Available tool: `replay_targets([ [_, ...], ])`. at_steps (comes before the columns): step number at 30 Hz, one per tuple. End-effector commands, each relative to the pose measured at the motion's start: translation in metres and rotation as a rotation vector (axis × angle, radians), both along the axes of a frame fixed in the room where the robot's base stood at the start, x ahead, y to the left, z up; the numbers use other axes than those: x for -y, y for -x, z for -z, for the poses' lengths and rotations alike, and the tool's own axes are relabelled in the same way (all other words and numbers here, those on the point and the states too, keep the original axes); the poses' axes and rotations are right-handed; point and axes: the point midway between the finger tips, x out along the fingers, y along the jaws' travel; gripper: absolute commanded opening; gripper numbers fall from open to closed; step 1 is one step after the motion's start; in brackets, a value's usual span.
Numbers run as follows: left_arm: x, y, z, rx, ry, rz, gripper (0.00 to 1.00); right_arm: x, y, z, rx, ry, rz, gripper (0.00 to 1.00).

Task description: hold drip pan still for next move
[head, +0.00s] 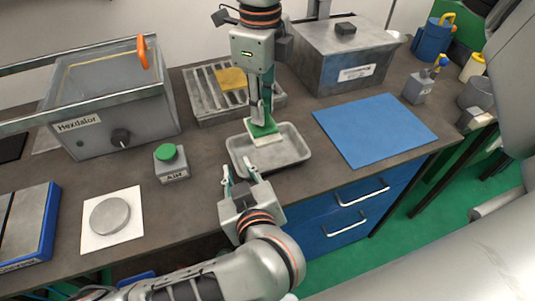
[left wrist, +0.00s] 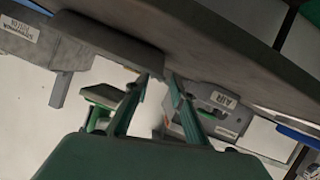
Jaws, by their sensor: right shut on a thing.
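The drip pan (head: 287,160) is a shallow grey tray on the bench, near its front edge. My left gripper (head: 240,170) is at its front left rim with two fingers apart. In the left wrist view, the fingertips (left wrist: 160,76) have a narrow gap and sit close to the end of what looks like the pan (left wrist: 110,40). I cannot tell whether they touch it. My right gripper (head: 260,112) is shut on a green-topped block with a pale lower part (head: 267,137), held over the pan. Whether the block touches the pan floor is unclear.
A green AIR button box (head: 171,165) stands left of the pan. Behind it is a slatted tray (head: 207,100) with a yellow pad (head: 232,79). A blue mat (head: 375,130) lies to the right. A grey box (head: 345,60) and a Hexdalor case (head: 110,115) stand farther back.

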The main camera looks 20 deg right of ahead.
Motion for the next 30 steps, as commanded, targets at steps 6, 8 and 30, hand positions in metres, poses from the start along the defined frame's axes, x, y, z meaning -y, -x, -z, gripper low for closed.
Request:
replay_targets([
  [6,-0.001,0.039,-0.014,-0.006,0.005,0.003,0.24,0.0,0.0,0.0,0.0,0.0,0.0,0.04],
  [8,-0.001,0.048,-0.017,-0.006,0.005,0.002,0.24,0.0,0.0,0.0,0.0,0.0,0.0,0.04],
  [30,-0.004,0.08,-0.032,0.0,-0.001,0.0,0.24,0.0,0.0,0.0,0.0,0.0,0.0,0.04],
])
